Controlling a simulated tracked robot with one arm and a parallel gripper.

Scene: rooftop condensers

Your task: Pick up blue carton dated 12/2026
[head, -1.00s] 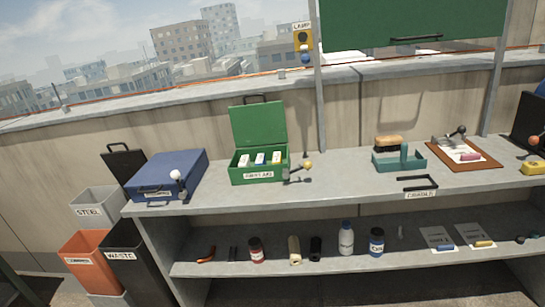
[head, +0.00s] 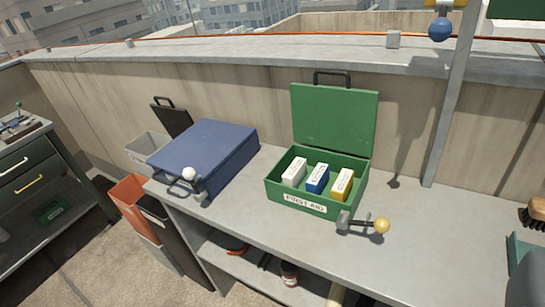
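The blue carton (head: 317,179) stands in the open green first aid box (head: 303,203), in the middle of a row of three. A white carton (head: 293,172) is on its left and a yellow carton (head: 342,184) on its right. The print on the cartons is too small to read, so I cannot confirm the date. The box lid (head: 335,117) is raised at the back. My gripper does not show clearly in the head view.
A yellow-knobbed lever (head: 366,224) sits at the box's front right corner. A shut blue case (head: 213,155) stands to the left on the grey bench (head: 425,245). A grey rounded shape cuts into the lower right edge.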

